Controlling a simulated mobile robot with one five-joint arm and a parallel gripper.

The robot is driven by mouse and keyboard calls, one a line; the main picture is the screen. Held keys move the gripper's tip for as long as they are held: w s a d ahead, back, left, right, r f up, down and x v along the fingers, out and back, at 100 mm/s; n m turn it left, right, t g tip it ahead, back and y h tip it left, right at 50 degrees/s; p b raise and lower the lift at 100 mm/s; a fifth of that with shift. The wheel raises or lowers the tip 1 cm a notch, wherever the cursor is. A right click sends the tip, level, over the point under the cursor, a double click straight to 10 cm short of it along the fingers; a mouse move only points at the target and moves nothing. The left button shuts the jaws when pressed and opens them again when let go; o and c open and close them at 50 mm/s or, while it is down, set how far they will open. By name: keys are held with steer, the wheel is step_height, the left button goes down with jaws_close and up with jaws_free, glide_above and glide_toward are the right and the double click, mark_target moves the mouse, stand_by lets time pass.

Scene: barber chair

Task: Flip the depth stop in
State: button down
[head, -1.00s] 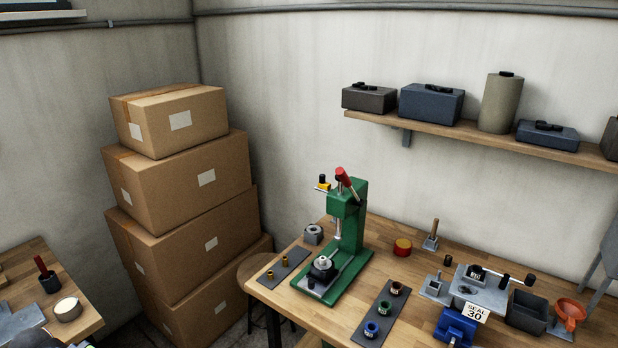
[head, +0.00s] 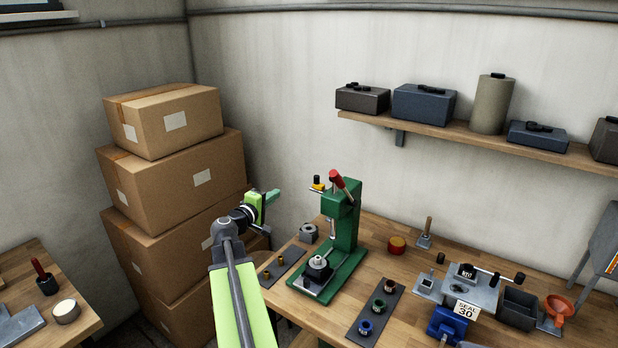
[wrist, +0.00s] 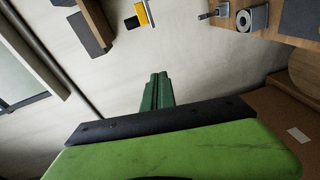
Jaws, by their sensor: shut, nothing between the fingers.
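The green press (head: 341,225) stands on the wooden bench with its red-tipped lever (head: 338,180) raised. A small yellow piece with a black knob (head: 318,186) sticks out to the left of the press head; it looks like the depth stop. The yellow piece also shows at the top of the wrist view (wrist: 141,14). My gripper (head: 276,196) is shut and empty, in the air left of the press, apart from the yellow piece. Its closed dark green fingers show in the wrist view (wrist: 158,80).
Stacked cardboard boxes (head: 170,190) stand behind my arm on the left. A grey block (head: 308,232) and a dark mat (head: 278,270) lie left of the press. A mat with coloured cups (head: 372,318) lies in front. A wall shelf (head: 470,135) hangs at right.

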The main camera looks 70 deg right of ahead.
steer(key=shift+n+g+h, duration=0.3)
steer(key=shift+n+h, duration=0.1)
steer(key=shift+h, duration=0.1)
steer(key=s+d+r, duration=0.2)
steer(key=s, duration=0.1)
steer(key=shift+s+d+r, duration=0.1)
steer(key=shift+d+r, duration=0.05)
steer(key=shift+d, duration=0.2)
steer(key=shift+d, duration=0.1)
steer(key=s+d, duration=0.2)
steer(key=d, duration=0.8)
steer(key=s+a, duration=0.2)
steer(key=s, duration=0.1)
steer(key=shift+a, duration=0.1)
